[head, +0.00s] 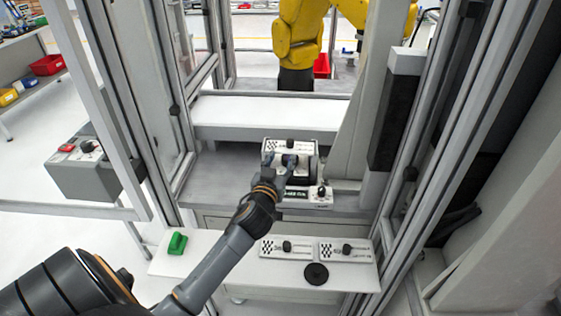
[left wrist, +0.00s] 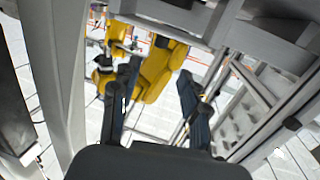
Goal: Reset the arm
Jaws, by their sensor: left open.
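A yellow robot arm (head: 300,35) on a dark base stands behind the frame at the top of the head view. It also shows in the left wrist view (left wrist: 158,68), beyond my fingers. My left gripper (head: 280,161) reaches over the grey ledge, in front of a white checkered fixture (head: 291,146) with a black knob. It hides part of that fixture; I cannot tell whether it touches it. In the left wrist view my left gripper (left wrist: 158,90) has its two fingers spread apart with nothing between them. My right gripper is in neither view.
Metal posts (head: 398,200) flank the opening. A white shelf (head: 215,262) in front holds a green block (head: 177,243), two checkered plates with black knobs (head: 287,248) (head: 347,251) and a black disc (head: 316,274). A grey control box (head: 85,175) with a red button stands left.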

